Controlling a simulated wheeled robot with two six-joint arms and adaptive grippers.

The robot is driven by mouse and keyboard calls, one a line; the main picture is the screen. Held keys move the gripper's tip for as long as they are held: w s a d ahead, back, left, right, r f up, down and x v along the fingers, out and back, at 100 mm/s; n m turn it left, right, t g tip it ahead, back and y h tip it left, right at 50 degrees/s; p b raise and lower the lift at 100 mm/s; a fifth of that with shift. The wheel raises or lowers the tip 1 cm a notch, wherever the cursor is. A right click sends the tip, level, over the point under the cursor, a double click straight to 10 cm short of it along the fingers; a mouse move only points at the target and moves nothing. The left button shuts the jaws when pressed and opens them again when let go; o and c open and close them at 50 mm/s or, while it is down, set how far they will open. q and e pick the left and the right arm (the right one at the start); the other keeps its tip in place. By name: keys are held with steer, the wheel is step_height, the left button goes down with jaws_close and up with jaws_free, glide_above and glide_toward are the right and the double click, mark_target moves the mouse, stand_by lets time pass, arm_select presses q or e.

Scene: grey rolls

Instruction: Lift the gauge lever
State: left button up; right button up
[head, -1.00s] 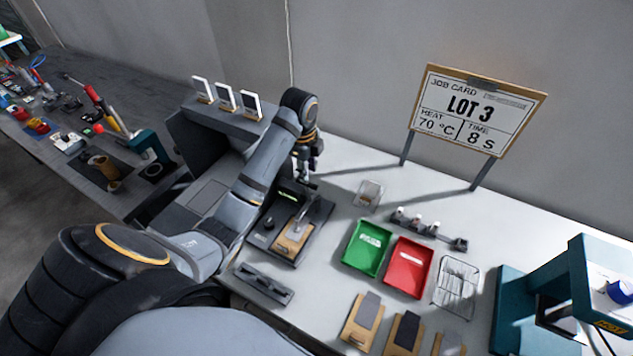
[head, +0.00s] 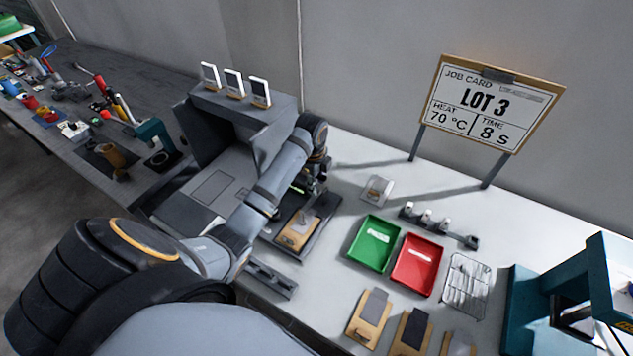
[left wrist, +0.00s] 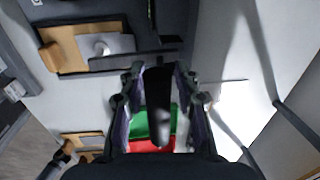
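The gauge (head: 322,222) is a dark base on the bench, with a wood-backed grey piece (head: 298,236) on it. In the left wrist view the wooden piece (left wrist: 62,48) shows at upper left. A dark bar with a rounded end, apparently the gauge lever (left wrist: 160,112), runs between the fingers of my left gripper (left wrist: 159,72). The fingers are spread on both sides of it, with gaps visible; I cannot tell its depth. In the head view my left gripper (head: 316,182) is low over the gauge's back part, and my arm hides the lever. My right gripper is out of view.
Right of the gauge lie a green tray (head: 374,243), a red tray (head: 418,265) and a wire rack (head: 466,286). A small rack (head: 438,226) stands behind them. A teal press (head: 522,305) is at right.

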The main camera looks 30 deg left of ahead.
arm_select(q)
jaws_close()
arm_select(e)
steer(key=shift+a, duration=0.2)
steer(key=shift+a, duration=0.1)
arm_select(q)
steer(key=shift+r, duration=0.1)
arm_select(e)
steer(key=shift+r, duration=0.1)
